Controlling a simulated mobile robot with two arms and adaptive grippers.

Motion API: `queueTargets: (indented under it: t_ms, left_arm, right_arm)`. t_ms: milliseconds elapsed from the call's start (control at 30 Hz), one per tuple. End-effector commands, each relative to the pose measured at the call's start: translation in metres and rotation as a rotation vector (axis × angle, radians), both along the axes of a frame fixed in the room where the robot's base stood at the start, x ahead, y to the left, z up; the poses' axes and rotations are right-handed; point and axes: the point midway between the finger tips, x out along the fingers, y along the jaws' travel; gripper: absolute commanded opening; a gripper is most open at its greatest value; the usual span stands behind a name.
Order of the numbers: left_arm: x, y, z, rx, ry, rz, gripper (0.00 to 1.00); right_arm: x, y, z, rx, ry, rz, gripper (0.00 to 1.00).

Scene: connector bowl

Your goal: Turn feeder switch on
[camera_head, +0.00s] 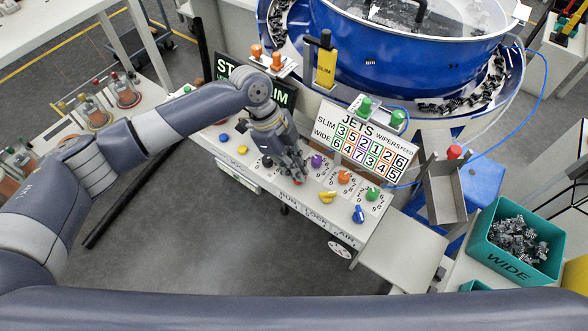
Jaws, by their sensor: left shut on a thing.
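A white control panel (285,196) carries several coloured knobs in a row. My left gripper (295,176) points down onto it and is shut on a red knob (299,182), most of which its fingers hide. To the left are a black knob (267,161), a yellow knob (242,150) and a blue knob (223,137). To the right are a purple knob (317,160), an orange knob (344,177), a yellow lever knob (326,197), a green knob (372,193) and a blue lever knob (358,214). No readable label marks one as the feeder switch. My right gripper is out of view.
A JETS sign (362,146) stands behind the panel's right part. The blue bowl feeder (400,65) rises behind it. A teal WIDE bin (490,257) with connectors stands at the right. A side table (110,108) is at left. The floor before the panel is clear.

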Motion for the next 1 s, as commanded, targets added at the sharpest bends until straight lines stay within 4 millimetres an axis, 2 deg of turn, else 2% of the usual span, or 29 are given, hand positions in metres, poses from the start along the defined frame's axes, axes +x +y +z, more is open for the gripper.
queueTargets:
  t_ms: [600,1000]
  left_arm:
    - [0.005,-0.006,-0.001,-0.003,-0.004,-0.57,0.0]
    - [0.006,-0.007,0.0,-0.002,-0.004,-0.796,0.0]
  right_arm:
    - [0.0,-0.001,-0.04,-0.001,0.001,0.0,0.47]
    - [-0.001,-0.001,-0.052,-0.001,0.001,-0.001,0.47]
